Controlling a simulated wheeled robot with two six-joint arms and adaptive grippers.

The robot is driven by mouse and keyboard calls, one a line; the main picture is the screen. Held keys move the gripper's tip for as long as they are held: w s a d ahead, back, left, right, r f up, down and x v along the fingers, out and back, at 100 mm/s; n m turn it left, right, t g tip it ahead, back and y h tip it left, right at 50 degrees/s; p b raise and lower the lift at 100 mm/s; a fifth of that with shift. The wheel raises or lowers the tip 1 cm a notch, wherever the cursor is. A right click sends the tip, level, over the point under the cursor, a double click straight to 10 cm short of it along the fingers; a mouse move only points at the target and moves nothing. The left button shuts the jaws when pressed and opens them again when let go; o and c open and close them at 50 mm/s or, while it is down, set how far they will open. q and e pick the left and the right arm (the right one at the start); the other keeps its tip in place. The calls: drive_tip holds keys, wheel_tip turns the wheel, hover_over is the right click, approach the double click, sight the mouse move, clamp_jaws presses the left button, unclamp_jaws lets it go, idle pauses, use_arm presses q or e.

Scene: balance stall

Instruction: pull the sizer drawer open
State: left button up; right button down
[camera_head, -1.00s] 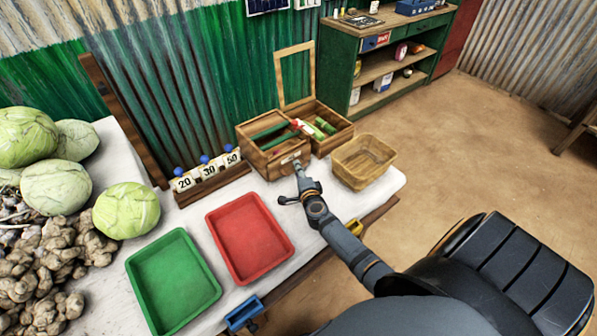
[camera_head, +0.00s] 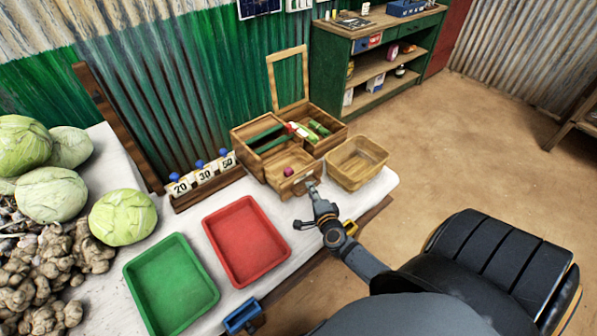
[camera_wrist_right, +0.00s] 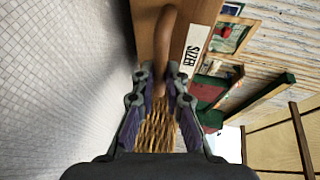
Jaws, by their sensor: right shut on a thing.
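The wooden sizer drawer (camera_head: 289,174) stands pulled out from the front of the wooden box (camera_head: 245,132) at the back of the table. A small dark pink thing (camera_head: 288,171) lies in it. My left gripper is not in view.
A wicker basket (camera_head: 356,164) stands close to the right of the drawer. A red tray (camera_head: 246,240) and a green tray (camera_head: 172,287) lie in front. Number blocks 20, 30 and 50 (camera_head: 204,176) stand to the left. Cabbages (camera_head: 123,217) lie at far left.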

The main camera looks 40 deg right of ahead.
drive_tip(key=s, duration=0.3)
drive_tip(key=shift+s+d, duration=0.15)
drive_tip(key=shift+s, duration=0.25)
drive_tip(key=c, duration=1.4)
unclamp_jaws()
drive_tip(key=shift+o, duration=0.2)
drive_tip(key=v, duration=1.2)
